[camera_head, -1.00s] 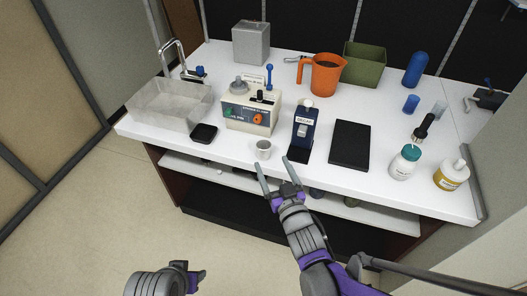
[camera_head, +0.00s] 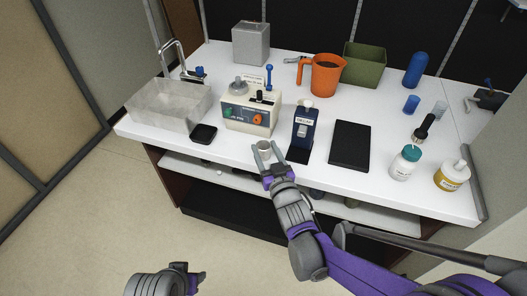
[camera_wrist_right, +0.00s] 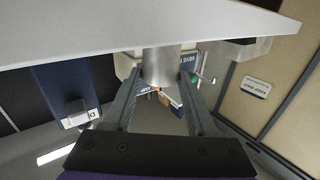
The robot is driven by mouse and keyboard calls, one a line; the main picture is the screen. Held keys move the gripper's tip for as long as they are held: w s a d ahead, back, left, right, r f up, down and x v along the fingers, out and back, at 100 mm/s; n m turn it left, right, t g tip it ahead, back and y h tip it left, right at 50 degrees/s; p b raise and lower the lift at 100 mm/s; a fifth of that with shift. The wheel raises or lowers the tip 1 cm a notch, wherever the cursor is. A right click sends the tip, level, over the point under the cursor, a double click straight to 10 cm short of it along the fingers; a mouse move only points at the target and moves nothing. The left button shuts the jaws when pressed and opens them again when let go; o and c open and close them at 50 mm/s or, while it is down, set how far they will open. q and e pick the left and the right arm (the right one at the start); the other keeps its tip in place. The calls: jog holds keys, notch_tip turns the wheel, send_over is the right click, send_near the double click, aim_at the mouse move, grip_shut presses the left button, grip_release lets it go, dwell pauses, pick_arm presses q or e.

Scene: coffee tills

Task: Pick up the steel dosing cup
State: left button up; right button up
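The steel dosing cup (camera_head: 264,148) is a small grey metal cup standing upright near the front edge of the white counter. My right gripper (camera_head: 265,146) is open, with one finger on each side of the cup. The far side of the cup is hidden. My left gripper (camera_head: 191,278) is low at the bottom of the head view, away from the counter, and its fingers do not show clearly.
A cream machine (camera_head: 250,113) stands behind the cup, and a blue device (camera_head: 304,130) stands close on its right. A small black pad (camera_head: 203,134) lies to the left. A black mat (camera_head: 350,146) and white bottle (camera_head: 405,163) are farther right. The counter is clear directly left of the cup.

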grip_shut()
